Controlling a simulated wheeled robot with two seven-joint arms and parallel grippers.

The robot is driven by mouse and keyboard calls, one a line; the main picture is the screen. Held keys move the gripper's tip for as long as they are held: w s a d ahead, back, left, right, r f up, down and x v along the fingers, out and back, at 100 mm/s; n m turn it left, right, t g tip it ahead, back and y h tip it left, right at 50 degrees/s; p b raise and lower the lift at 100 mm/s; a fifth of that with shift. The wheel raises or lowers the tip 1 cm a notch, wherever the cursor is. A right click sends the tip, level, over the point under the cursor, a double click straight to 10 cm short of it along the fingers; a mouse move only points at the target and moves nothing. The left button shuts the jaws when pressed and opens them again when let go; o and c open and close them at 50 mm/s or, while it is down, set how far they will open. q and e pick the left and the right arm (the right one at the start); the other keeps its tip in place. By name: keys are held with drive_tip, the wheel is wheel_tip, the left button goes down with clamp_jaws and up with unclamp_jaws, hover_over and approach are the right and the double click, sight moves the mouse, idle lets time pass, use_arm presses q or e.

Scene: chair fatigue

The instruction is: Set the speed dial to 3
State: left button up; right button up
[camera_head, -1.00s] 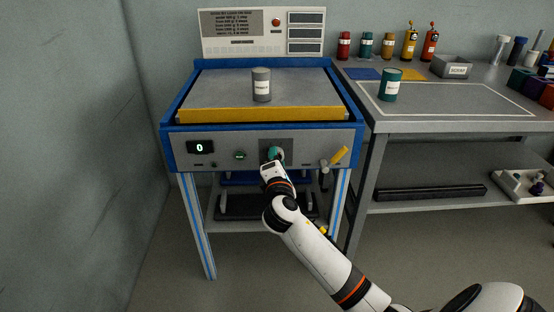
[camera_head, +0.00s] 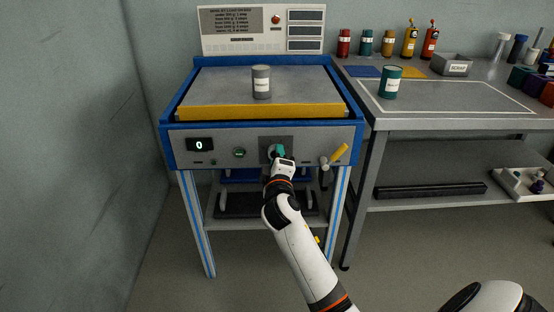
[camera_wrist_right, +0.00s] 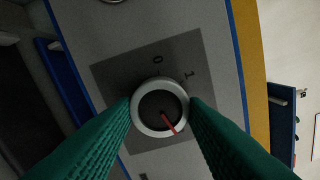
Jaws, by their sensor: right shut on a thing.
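The speed dial (camera_wrist_right: 136,115) is a round knob with a pale rim, a dark face and a red pointer, on a dark square plate (camera_wrist_right: 103,79). In the right wrist view the pointer slants to the lower right, away from the visible 0 and 1 marks. Other marks near the pointer are hidden by the fingers or unreadable. My right gripper (camera_head: 278,151) is shut on the dial, with its green fingers (camera_wrist_right: 165,112) on either side of the rim. The dial's plate also shows in the head view (camera_head: 287,141). My left gripper is not in view.
The machine's display (camera_head: 200,145) reads 0. A grey canister (camera_head: 261,82) stands on the machine top. A teal canister (camera_head: 390,82) stands on the side bench.

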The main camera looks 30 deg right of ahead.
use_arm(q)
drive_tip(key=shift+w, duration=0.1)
use_arm(e)
drive_tip(key=shift+f, duration=0.15)
idle(0.3)
drive_tip(key=o, duration=1)
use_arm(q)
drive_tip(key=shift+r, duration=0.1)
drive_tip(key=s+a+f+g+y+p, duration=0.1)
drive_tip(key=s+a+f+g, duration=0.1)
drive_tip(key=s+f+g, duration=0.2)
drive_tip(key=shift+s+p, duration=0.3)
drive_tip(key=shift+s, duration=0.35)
use_arm(e)
drive_tip(key=v, duration=1.2)
drive_tip(key=shift+a, duration=0.1)
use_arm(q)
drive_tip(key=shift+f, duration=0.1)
